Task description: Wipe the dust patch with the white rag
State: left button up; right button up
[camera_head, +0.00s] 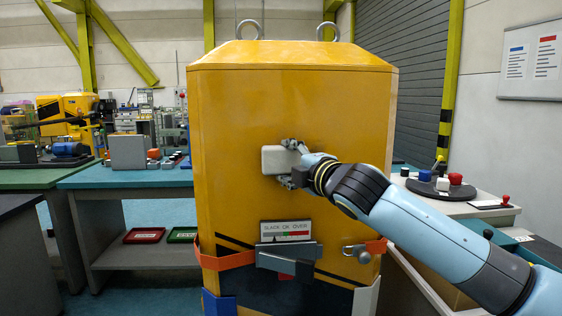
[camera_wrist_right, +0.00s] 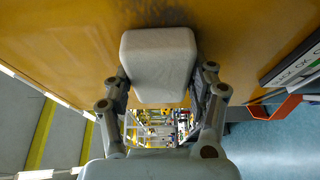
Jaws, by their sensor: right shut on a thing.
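The white rag (camera_head: 277,160) looks like a rounded pale block and is at the front of the yellow cabinet (camera_head: 240,110). My right gripper (camera_head: 291,164) is shut on it, with one finger on each side. In the right wrist view the rag (camera_wrist_right: 157,62) sits between the fingers of the gripper (camera_wrist_right: 160,85), close to the yellow face; I cannot tell whether it touches. A faint dark smudge (camera_wrist_right: 146,14), which may be the dust patch, shows on the yellow surface just beyond the rag. In the head view no patch is clear. My left gripper is not in view.
Below the rag are a gauge plate (camera_head: 287,231), a grey latch block (camera_head: 288,256) and an orange strap (camera_head: 226,262) across the cabinet. A blue-topped bench (camera_head: 128,178) stands left. A table (camera_head: 470,208) with a red button stands right. The upper cabinet face is clear.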

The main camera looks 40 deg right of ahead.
aim_at(275, 161)
jog(key=shift+s+d, duration=0.3)
jog(key=shift+d, duration=0.25)
jog(key=shift+s+d, duration=0.25)
jog(key=shift+d, duration=0.25)
jog(key=shift+s+d+p, duration=0.65)
jog(key=shift+s+d, duration=1.4)
jog(key=shift+d, duration=1.35)
jog(key=w+a, duration=0.1)
jog(key=a, duration=0.1)
jog(key=w+a+p, duration=0.1)
jog(key=a, duration=0.1)
jog(key=w+a+p, duration=0.1)
jog(key=a, duration=0.1)
jog(key=shift+w+r, duration=0.1)
jog(key=shift+w, duration=0.2)
jog(key=shift+w+a+p, duration=0.25)
jog(key=shift+a+p, duration=0.05)
jog(key=shift+p, duration=0.3)
jog(key=shift+w+a+p, duration=0.35)
jog(key=shift+a, duration=0.25)
jog(key=shift+w+a+p, duration=0.35)
jog(key=shift+a, duration=0.25)
jog(key=shift+w+a+p, duration=0.35)
jog(key=shift+a+p, duration=0.1)
jog(key=shift+a, duration=0.05)
jog(key=shift+w+a+p, duration=0.35)
jog(key=shift+w+a, duration=0.15)
jog(key=shift+a, duration=0.35)
